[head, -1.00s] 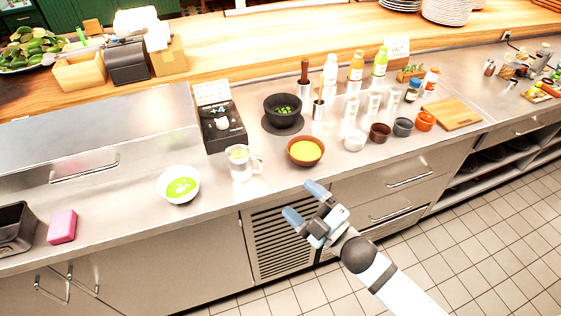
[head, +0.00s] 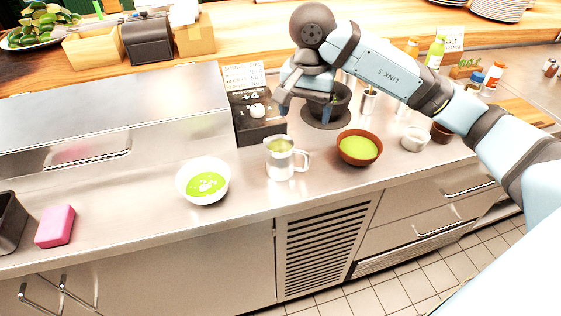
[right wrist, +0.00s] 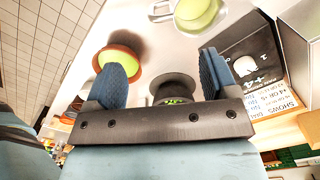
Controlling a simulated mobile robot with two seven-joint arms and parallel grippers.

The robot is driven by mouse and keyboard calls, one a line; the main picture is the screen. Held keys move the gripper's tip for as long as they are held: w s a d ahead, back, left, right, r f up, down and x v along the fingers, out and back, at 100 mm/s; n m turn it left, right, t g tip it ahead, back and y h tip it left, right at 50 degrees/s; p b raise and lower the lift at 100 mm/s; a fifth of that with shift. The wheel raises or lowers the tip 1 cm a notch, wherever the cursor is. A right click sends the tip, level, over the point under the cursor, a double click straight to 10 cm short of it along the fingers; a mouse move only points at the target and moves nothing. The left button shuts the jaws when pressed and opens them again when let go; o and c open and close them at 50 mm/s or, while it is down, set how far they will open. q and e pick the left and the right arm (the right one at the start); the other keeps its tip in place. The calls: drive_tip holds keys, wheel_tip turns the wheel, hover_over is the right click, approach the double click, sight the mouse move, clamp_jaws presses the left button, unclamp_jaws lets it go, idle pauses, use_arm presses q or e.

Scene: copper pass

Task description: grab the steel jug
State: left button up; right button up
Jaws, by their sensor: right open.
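The steel jug (head: 281,160) stands upright on the steel counter, with its handle to the right and something yellow-green inside. It also shows at the top of the right wrist view (right wrist: 196,14), with its handle to the left there. My right gripper (head: 306,110) is open and empty, above the counter behind and slightly right of the jug, apart from it. In the right wrist view its two blue fingers (right wrist: 162,75) are spread, with no object between them at the tips. My left gripper is not in view.
A terracotta bowl (head: 359,147) stands right of the jug and a white bowl (head: 204,181) to its left. A pink sponge (head: 55,226) lies far left.

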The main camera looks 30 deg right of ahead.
sight(300, 150)
wheel_tip(300, 150, down, 7)
drive_tip(key=shift+d+f, duration=0.1)
drive_tip(key=shift+a+f, duration=0.15)
drive_tip(key=shift+f, duration=1.4)
drive_tip(key=shift+a+f, duration=0.15)
drive_tip(key=shift+f, duration=1.4)
drive_tip(key=shift+w, duration=0.1)
drive_tip(key=c, duration=1.2)
drive_tip(key=shift+r, duration=0.1)
